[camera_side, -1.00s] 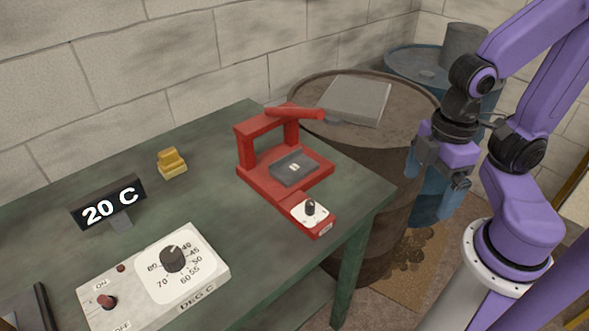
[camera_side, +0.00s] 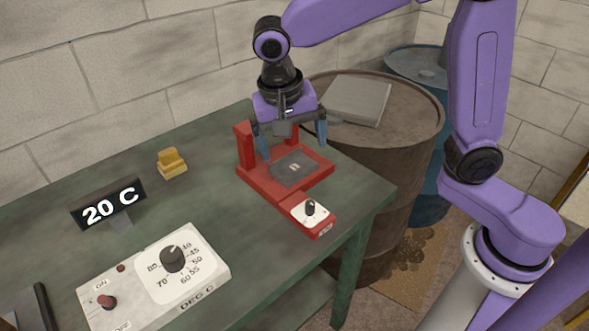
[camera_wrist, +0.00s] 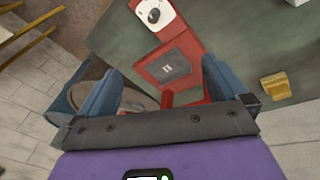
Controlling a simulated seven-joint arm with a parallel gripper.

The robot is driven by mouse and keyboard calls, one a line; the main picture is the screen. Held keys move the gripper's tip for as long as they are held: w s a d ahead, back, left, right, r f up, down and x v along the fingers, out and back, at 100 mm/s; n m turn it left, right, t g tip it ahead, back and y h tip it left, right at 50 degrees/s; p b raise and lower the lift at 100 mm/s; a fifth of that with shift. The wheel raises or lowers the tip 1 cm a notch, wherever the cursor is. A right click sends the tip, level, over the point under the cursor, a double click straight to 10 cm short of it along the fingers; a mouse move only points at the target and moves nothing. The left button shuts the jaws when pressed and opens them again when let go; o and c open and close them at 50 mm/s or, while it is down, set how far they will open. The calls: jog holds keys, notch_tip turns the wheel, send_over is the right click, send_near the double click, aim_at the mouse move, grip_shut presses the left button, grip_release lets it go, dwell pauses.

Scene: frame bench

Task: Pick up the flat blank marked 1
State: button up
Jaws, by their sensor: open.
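The flat blank (camera_side: 294,168) is a dark grey plate with a small light mark, lying flat on the red frame's base (camera_side: 262,188). The mark is too small to read for certain. The blank also shows in the wrist view (camera_wrist: 166,68), ahead of and between my fingers. My gripper (camera_side: 292,150) is open and empty, fingers pointing down above the red frame. Its fingers span wider than the blank and do not visibly touch it. In the wrist view, my gripper (camera_wrist: 168,90) has one blue finger at each side. The arm hides most of the frame's upper bar.
A dial on the frame (camera_side: 311,208) faces front. A yellow block (camera_side: 172,163), a "20 C" sign (camera_side: 110,205) and a control box (camera_side: 155,275) stand on the green table (camera_side: 235,235). A rusty drum (camera_side: 385,170) bearing a grey slab (camera_side: 355,98) stands behind right.

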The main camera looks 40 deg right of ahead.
jog(key=w+a+m+h, duration=0.2)
jog(key=w+a+m, duration=0.1)
jog(key=w+m, duration=0.7)
jog(key=m, duration=0.2)
send_near(281, 175)
jog(key=f, duration=0.2)
jog(key=shift+w+d+f+g, duration=0.1)
jog(key=shift+d+f+g, duration=0.2)
jog(key=shift+f, duration=0.05)
jog(key=shift+x, duration=2.6)
jog(key=shift+w+d, duration=0.1)
jog(key=shift+d, duration=0.05)
jog(key=c, duration=1.7)
jog(key=shift+r, duration=0.1)
jog(key=shift+r, duration=0.1)
